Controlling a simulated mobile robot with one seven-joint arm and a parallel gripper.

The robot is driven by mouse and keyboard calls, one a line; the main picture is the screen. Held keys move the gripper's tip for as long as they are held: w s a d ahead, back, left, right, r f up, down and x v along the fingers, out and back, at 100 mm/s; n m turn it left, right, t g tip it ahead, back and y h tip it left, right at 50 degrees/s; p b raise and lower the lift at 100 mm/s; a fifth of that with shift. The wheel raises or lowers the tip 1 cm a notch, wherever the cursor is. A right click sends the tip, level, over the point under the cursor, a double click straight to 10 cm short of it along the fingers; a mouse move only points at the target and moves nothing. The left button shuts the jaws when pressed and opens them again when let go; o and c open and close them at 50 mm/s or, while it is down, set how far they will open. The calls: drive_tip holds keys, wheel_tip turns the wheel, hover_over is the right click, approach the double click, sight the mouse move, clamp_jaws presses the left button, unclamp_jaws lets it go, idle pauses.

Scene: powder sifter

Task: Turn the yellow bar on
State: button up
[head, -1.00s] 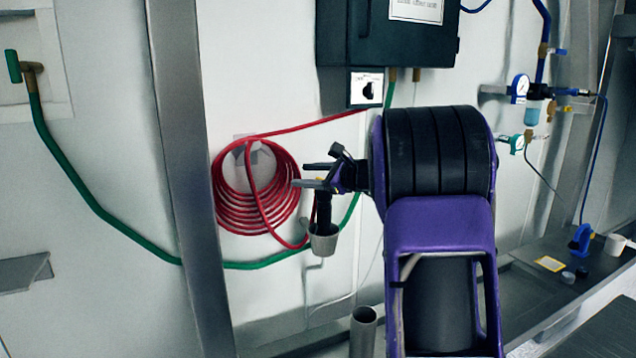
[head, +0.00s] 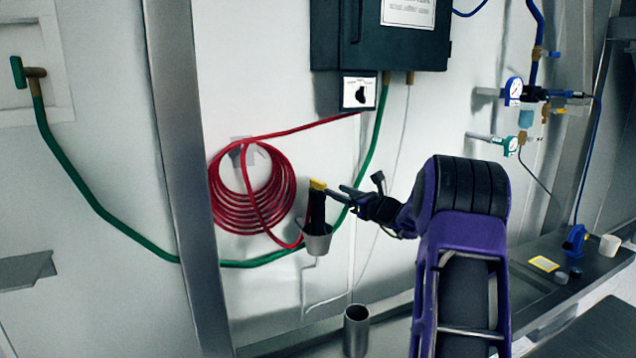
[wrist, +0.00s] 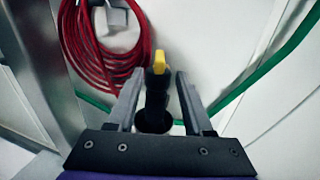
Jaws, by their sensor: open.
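The yellow bar (head: 318,185) tops an upright black handle (head: 316,210), whose lower end sits in a grey cup (head: 318,243) by the wall. In the wrist view the yellow bar (wrist: 159,58) and black handle (wrist: 156,92) appear between my two fingers. My gripper (head: 345,194) is just right of the handle's upper part in the head view. It is open in the wrist view (wrist: 158,76), with a finger on each side of the handle and visible gaps. Whether the fingertips reach as far as the handle is hard to tell.
A coiled red hose (head: 250,195) hangs left of the handle. A green hose (head: 245,263) runs behind. A dark cabinet (head: 378,35) with a knob switch (head: 360,93) is above. An open metal tube (head: 356,335) stands below. A metal post (head: 180,160) is at left.

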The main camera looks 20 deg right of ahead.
sight(311, 179)
drive_tip(key=p+x, duration=0.1)
drive_tip(key=x, duration=0.8)
drive_tip(key=shift+w+a, duration=0.1)
drive_tip(key=shift+w, duration=0.1)
clamp_jaws()
